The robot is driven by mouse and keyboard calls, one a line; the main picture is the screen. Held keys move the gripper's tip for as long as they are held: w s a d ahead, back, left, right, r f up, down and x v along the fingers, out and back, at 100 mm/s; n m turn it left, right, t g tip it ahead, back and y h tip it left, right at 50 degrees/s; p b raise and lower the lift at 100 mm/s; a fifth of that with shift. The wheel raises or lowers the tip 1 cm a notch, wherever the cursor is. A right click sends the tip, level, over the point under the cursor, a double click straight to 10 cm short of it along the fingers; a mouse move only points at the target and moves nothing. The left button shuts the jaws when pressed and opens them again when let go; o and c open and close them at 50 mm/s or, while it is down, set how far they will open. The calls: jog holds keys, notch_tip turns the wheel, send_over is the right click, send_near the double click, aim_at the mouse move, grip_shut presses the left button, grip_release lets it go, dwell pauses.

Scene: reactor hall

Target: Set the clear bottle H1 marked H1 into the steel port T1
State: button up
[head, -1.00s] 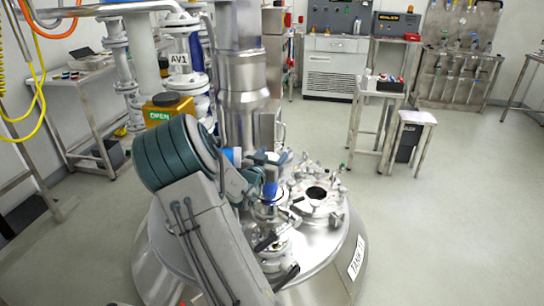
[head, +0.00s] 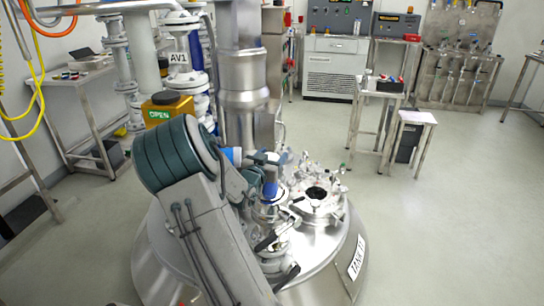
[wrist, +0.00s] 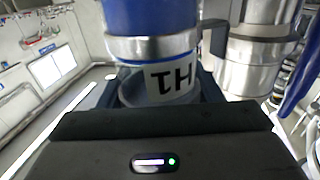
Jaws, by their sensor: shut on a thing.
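My gripper (wrist: 160,98) is shut on the clear bottle H1 (wrist: 135,90) in the wrist view. The bottle's white label reads H1 upside down in that picture. A blue part (wrist: 150,14) and a steel band (wrist: 152,46) show directly above the label. The bottle's lower part is hidden behind my gripper. In the head view my gripper is above the tank lid, and I cannot make out the bottle clearly. The steel port T1 (head: 316,193) appears to be the round port with a dark opening on the tank lid, to the right of my gripper.
The tank (head: 340,285) has a TANK T1 label. A steel column (head: 243,85) rises behind my gripper. Clamps and fittings crowd the lid. A yellow OPEN box (head: 168,108) is at the left. Small tables (head: 378,95) stand at the back right; the floor at right is clear.

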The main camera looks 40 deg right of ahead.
jog(key=shift+f+b, duration=0.35)
jog(key=shift+f, duration=0.05)
jog(key=o, duration=1.7)
jog(key=v, duration=1.3)
jog(key=shift+s+a, duration=0.2)
jog(key=shift+a, duration=0.15)
